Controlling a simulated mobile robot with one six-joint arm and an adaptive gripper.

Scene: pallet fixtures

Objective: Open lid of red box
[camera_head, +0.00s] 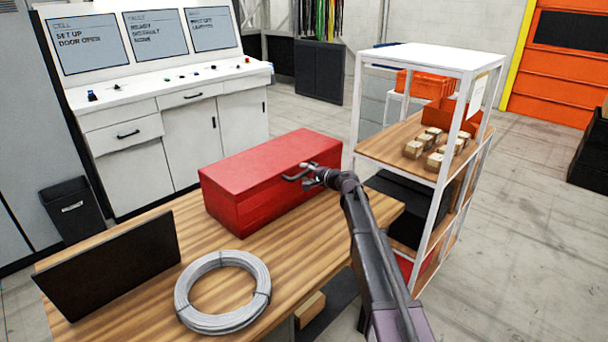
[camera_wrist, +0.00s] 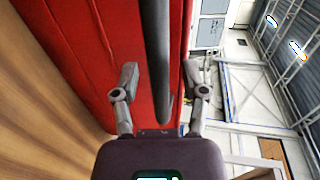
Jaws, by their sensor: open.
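A red box (camera_head: 247,187) stands on the wooden table with its lid (camera_head: 270,158) down. A grey handle (camera_head: 297,173) shows at the front of the box, near its upper edge. My gripper (camera_head: 312,173) is at this handle, in front of the box. In the wrist view the red box (camera_wrist: 90,60) fills the left and middle, with a dark handle bar (camera_wrist: 157,45) running down it. My gripper (camera_wrist: 160,85) is open there, one finger on each side of the bar. I cannot tell whether the fingers touch it.
A coil of grey cable (camera_head: 223,292) and a dark upright panel (camera_head: 110,265) are on the wooden table (camera_head: 185,232). A white-framed shelf (camera_head: 440,160) with small boxes stands close on the right. A white console (camera_head: 165,95) is behind.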

